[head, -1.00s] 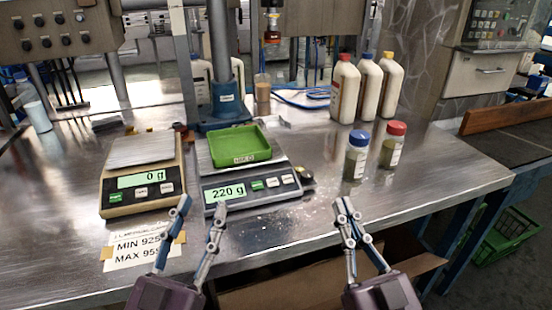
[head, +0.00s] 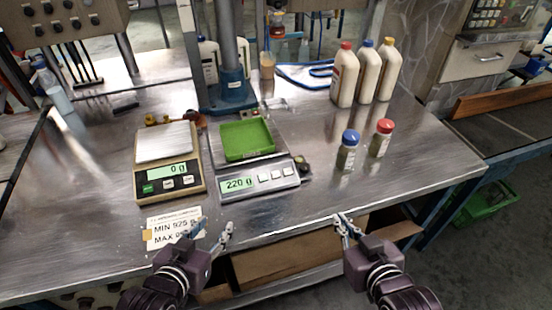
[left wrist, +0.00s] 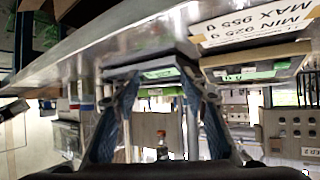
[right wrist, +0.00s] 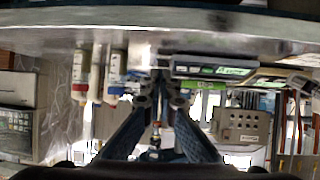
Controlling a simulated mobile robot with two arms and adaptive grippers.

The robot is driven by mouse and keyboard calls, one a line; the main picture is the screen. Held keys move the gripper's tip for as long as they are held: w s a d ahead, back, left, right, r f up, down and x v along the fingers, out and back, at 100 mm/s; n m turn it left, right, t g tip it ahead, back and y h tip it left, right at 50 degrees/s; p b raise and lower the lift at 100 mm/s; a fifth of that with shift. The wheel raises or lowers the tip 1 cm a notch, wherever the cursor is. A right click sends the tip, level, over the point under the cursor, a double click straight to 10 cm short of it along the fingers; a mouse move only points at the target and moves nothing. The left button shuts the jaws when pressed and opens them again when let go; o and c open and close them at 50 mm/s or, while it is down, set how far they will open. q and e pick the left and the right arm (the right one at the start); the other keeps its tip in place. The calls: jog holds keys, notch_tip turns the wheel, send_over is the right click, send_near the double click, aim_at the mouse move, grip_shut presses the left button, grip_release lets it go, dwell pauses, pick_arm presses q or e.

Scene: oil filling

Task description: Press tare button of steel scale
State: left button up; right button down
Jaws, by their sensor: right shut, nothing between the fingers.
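The steel scale (head: 290,186) stands near the front of the metal table with a green tray (head: 262,140) on its pan. Its display reads 220 g, and a row of small buttons (head: 276,174) sits right of it; their labels are too small to read. It also shows upside down in the right wrist view (right wrist: 190,60). My left gripper (head: 214,232) is open and empty, at the table's front edge, below the scale's left side in the picture. My right gripper (head: 344,222) is shut and empty, at the edge right of the scale. Neither touches the scale.
A gold scale (head: 141,187) reading 0 g stands to the left, with a paper label (head: 160,226) in front. Two small jars with blue (head: 346,158) and red (head: 381,144) lids stand right. Several white bottles (head: 345,82) stand behind them. The right front table is clear.

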jog(key=s+r+g+p, duration=0.2)
jog(key=s+g+p, duration=0.2)
jog(key=p, duration=0.5)
pick_arm(q)
jog(key=s+a+f+g+p, duration=0.2)
jog(key=s+f+g, duration=0.1)
jog(key=s+f, duration=0.8)
jog(key=s+a+f+g+y+p, duration=0.1)
jog(key=s+a+f+g+p, duration=0.1)
jog(key=s+f, duration=1)
jog(key=s+a+f+g+y+p, duration=0.1)
jog(key=s+a+f+g, duration=0.3)
jog(key=s+f, duration=0.8)
jog(key=shift+s+a+f+g+p, duration=0.15)
jog(key=shift+a+g+p, duration=0.05)
jog(key=shift+g+p, duration=0.65)
pick_arm(e)
notch_tip(320, 180, up, 4)
jog(key=n+t+y, duration=0.3)
jog(key=n, duration=0.9)
send_over(276, 175)
jog(key=s+d, duration=0.1)
jog(key=s, duration=0.4)
jog(key=shift+w+d+r, duration=0.1)
jog(key=shift+w+d, duration=0.1)
jog(key=shift+w, duration=0.05)
pick_arm(q)
jog(key=shift+f, duration=0.2)
